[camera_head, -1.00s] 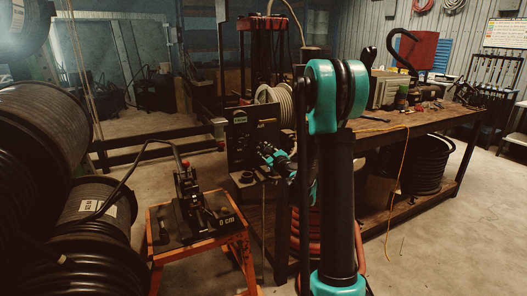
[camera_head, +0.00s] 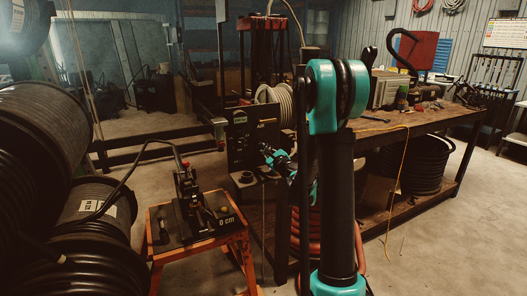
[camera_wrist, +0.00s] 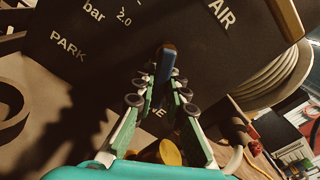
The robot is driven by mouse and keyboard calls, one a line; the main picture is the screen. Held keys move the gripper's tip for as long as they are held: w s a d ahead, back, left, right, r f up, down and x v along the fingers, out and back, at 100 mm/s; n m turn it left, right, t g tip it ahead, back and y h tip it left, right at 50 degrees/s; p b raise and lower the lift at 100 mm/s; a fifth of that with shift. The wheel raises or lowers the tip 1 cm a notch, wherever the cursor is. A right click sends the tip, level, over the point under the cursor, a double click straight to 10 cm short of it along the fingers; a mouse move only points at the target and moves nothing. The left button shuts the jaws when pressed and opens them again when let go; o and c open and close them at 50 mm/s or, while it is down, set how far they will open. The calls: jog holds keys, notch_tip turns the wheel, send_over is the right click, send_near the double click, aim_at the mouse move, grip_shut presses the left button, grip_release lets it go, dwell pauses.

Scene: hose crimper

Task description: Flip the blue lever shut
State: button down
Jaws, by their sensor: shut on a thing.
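The blue lever (camera_wrist: 166,64) stands out from the front of the dark panel (camera_wrist: 92,38) in the wrist view, its end facing me. My gripper (camera_wrist: 163,93) is at the panel with its two green, black-padded fingers closed in on the lever from either side. The fingers hide the lever's lower part and part of the lettering below it. "AIR", "bar", "2.0" and "PARK" can be read on the panel. In the head view my gripper (camera_head: 266,150) is in front of the panel (camera_head: 238,140). The lever is too small to make out there.
An orange stand (camera_head: 205,240) with a black crimping tool (camera_head: 187,200) is left of the panel. A workbench (camera_head: 420,122) runs to the right, with a hose coil (camera_head: 425,165) under it. Large hose reels (camera_head: 45,115) fill the left. A yellow round part (camera_wrist: 170,152) shows below my fingers.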

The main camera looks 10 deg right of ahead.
jog(key=n, duration=0.3)
jog(key=d+r+n, duration=0.1)
jog(key=n, duration=0.1)
jog(key=shift+w+n, duration=0.15)
jog(key=shift+n, duration=0.15)
jog(key=n, duration=0.2)
jog(key=r+n, duration=0.1)
jog(key=n, duration=0.3)
jog(key=shift+d+r, duration=0.2)
jog(key=shift+r, duration=0.05)
jog(key=c, duration=1.5)
grip_release()
jog(key=shift+c, duration=0.2)
jog(key=v, duration=1.2)
jog(key=shift+r, duration=0.1)
